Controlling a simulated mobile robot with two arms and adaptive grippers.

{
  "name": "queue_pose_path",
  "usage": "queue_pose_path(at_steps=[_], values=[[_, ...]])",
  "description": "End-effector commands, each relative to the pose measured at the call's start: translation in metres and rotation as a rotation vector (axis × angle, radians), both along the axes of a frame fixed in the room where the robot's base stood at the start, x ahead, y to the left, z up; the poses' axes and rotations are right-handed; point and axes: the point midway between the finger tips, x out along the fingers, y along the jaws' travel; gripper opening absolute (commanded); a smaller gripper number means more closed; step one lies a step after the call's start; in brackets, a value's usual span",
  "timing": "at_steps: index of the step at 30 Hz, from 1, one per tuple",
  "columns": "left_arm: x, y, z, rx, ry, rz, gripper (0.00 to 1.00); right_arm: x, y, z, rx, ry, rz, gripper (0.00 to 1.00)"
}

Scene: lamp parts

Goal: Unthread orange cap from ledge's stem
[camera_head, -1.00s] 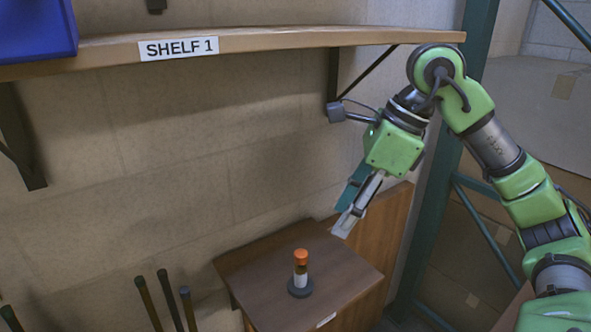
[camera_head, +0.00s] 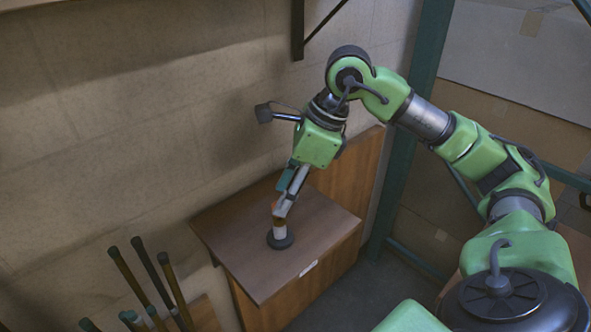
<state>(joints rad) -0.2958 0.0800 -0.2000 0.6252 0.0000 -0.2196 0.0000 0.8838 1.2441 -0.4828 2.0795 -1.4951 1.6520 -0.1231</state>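The stem (camera_head: 279,229) stands upright with its white band on a round dark base (camera_head: 280,242), on the brown wooden ledge (camera_head: 240,262). The orange cap (camera_head: 276,206) is at the top of the stem and is mostly hidden by the fingers of my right gripper (camera_head: 282,207). The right gripper reaches down from the upper right with its fingertips at the cap. I cannot tell whether the fingers are closed on it. My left gripper is not in view.
Several dark rods with capped ends (camera_head: 150,270) stand at the lower left, apart from the ledge. A wooden panel (camera_head: 350,170) rises behind the ledge. A teal post (camera_head: 400,180) stands to the right. The ledge top around the base is clear.

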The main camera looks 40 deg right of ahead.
Motion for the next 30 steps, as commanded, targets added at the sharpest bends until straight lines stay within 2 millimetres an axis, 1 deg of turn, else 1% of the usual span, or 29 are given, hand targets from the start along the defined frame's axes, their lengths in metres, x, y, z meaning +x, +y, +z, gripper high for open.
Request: queue_pose_path(at_steps=[3, 6, 10, 16, 17, 18, 20, 21, 24, 25, 26, 27, 30], values=[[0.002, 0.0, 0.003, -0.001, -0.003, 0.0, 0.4, 0.003, 0.004, -0.013, 0.0, 0.003, 0.001, 0.4], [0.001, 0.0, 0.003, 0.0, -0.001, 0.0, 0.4, 0.005, 0.006, -0.019, -0.001, 0.0, 0.001, 0.4], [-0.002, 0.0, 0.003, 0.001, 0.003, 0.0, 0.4, 0.006, 0.007, -0.023, 0.0, 0.0, 0.001, 0.4], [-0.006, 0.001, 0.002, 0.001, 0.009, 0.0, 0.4, 0.006, 0.007, -0.023, 0.0, 0.0, 0.001, 0.4], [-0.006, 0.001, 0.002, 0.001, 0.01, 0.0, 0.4, 0.006, 0.007, -0.023, 0.0, 0.0, 0.001, 0.37], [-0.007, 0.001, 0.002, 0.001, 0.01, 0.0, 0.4, 0.006, 0.007, -0.023, 0.0, 0.0, 0.001, 0.27], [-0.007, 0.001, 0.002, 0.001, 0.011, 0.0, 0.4, 0.006, 0.007, -0.023, 0.0, 0.0, 0.001, 0.11], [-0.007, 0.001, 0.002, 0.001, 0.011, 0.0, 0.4, 0.006, 0.007, -0.023, 0.0, 0.0, 0.001, 0.01], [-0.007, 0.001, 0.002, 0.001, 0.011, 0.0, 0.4, 0.006, 0.007, -0.023, 0.0, 0.0, 0.0, 0.0], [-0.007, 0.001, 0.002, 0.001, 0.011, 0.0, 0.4, 0.006, 0.007, -0.023, 0.0, 0.0, 0.0, 0.11], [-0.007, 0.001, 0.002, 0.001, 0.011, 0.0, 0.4, 0.006, 0.007, -0.023, 0.0, 0.0, 0.0, 0.04], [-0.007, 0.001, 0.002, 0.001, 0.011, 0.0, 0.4, 0.006, 0.007, -0.023, 0.0, 0.0, 0.0, 0.0], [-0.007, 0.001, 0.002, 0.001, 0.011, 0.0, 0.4, 0.006, 0.007, -0.023, 0.0, 0.0, 0.003, 0.0]])
